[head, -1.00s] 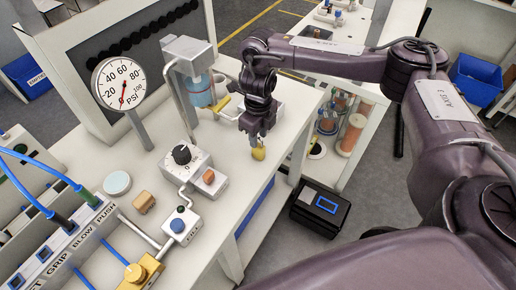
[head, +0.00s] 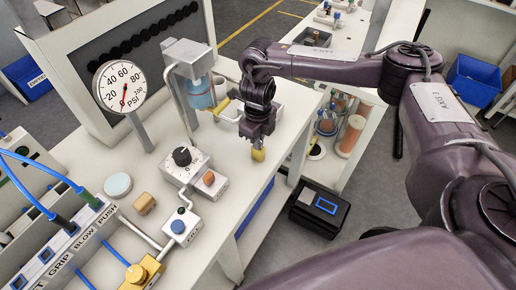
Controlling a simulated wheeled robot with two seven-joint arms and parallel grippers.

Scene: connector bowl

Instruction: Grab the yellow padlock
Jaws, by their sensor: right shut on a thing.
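The small yellow padlock (head: 258,155) is at the tips of my right gripper (head: 257,146), near the right edge of the white workbench. The gripper points down and is shut on the padlock. Its jaws hide the padlock's upper part. I cannot tell whether the padlock touches the bench top. My left gripper is not in view.
A pressure gauge (head: 119,86), a control box with a black knob (head: 182,156) and a blue-button box (head: 182,227) stand on the bench (head: 120,160) to the left. A black case (head: 319,208) sits on the floor at right. A glass cylinder (head: 201,93) stands behind.

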